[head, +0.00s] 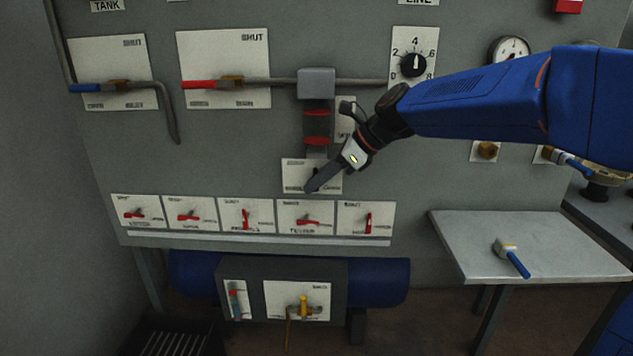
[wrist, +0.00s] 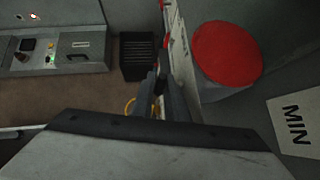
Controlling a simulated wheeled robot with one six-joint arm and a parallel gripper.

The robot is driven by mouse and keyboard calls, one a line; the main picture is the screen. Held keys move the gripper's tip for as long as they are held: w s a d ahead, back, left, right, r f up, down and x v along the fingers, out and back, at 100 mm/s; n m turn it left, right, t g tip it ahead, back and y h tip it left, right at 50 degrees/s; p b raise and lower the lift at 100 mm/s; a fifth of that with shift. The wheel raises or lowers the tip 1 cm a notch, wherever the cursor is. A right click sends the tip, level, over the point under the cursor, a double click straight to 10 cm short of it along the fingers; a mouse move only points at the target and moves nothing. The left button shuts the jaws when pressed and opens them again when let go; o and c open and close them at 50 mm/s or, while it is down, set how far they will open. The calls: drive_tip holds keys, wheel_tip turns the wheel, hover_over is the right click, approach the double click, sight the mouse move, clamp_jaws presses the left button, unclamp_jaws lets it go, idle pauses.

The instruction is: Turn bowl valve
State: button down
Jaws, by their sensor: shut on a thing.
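The bowl valve sits on a white label plate (head: 293,174) under the grey and red bowl assembly (head: 317,122) on the panel. My gripper (head: 312,186) reaches in from the right, its tips over this plate. In the wrist view the gripper fingers (wrist: 160,92) are close together on a small dark part, which I take to be the valve handle. The fingers hide most of the handle, so its angle cannot be told. The red round bowl part (wrist: 225,54) is just right of the fingers in the wrist view.
A row of small plates with red levers (head: 245,216) lies just below my gripper. A pipe valve with a red handle (head: 199,85) is at upper left. A side table (head: 560,240) with a blue-handled tool (head: 513,258) stands at right. A black grated box (wrist: 138,55) is on the floor.

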drive_tip(key=c, duration=2)
unclamp_jaws()
drive_tip(key=v, duration=1.7)
drive_tip(key=shift+d+r, duration=0.15)
drive_tip(key=shift+d, duration=0.05)
drive_tip(key=s+d+f+n+t+h, duration=0.1)
drive_tip(key=s+d+f+n+h, duration=0.2)
drive_tip(key=s+d+f+n, duration=0.3)
drive_tip(key=s+d+f+n+t+h, duration=0.1)
drive_tip(key=s+d+f+n+h, duration=0.2)
drive_tip(key=s+f, duration=0.9)
drive_tip(key=s+d+f+n+h, duration=0.2)
drive_tip(key=s+d+f+n, duration=0.7)
drive_tip(key=n, duration=0.2)
drive_tip(key=shift+s+f+n+t+h, duration=0.15)
drive_tip(key=shift+s+n+t+h, duration=0.15)
drive_tip(key=shift+t+h, duration=0.1)
